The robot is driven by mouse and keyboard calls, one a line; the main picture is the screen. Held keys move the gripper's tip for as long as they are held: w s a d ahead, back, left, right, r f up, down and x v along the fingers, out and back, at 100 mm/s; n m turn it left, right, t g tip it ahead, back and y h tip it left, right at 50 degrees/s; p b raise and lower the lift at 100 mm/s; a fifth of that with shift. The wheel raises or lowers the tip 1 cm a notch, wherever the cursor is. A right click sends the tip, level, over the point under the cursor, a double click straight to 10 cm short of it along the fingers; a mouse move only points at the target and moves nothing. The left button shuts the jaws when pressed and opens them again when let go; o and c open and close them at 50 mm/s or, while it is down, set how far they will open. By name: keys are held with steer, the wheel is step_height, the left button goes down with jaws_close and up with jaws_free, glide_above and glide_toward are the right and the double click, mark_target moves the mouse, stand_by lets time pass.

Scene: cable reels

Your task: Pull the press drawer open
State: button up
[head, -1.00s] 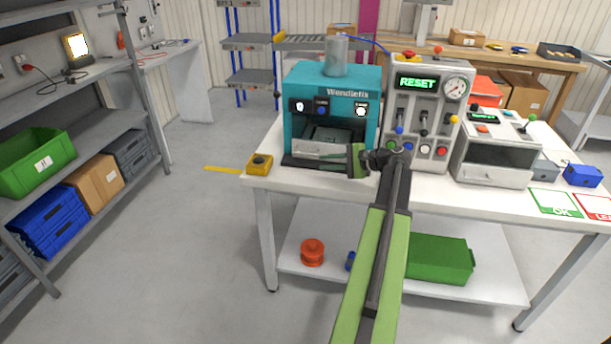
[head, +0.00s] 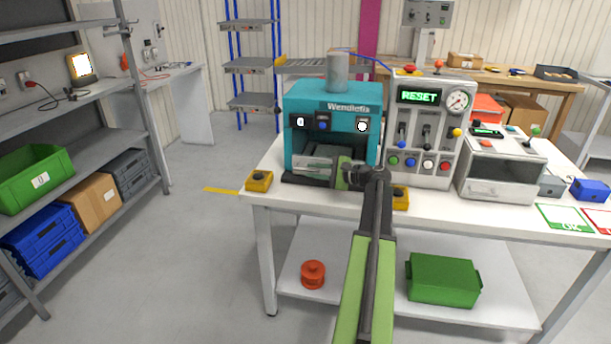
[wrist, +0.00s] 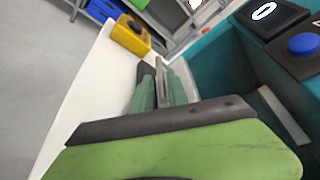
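The press (head: 300,98) is a teal machine marked "Wendlefix" on the white bench. Its drawer (head: 312,172) shows as a low grey front in the press's dark opening, above a black base. My gripper (head: 338,172) is at the right end of the drawer front, pointing left along it, and hides that end. In the wrist view, the two green fingers of my gripper (wrist: 160,88) lie on either side of a thin grey bar (wrist: 161,82), which looks like part of the drawer front. I cannot tell whether the fingers press on it.
A yellow button box (head: 259,181) stands left of the press, another (head: 400,198) right of my arm. A grey control panel (head: 424,135) reading RESET stands right of the press. The bench front edge (head: 330,205) is below. Floor (head: 190,260) to the left is clear.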

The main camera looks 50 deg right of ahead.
mark_target(310, 170)
steer(key=x, duration=0.3)
steer(key=shift+w, duration=0.15)
jaws_close()
stand_by(1.2)
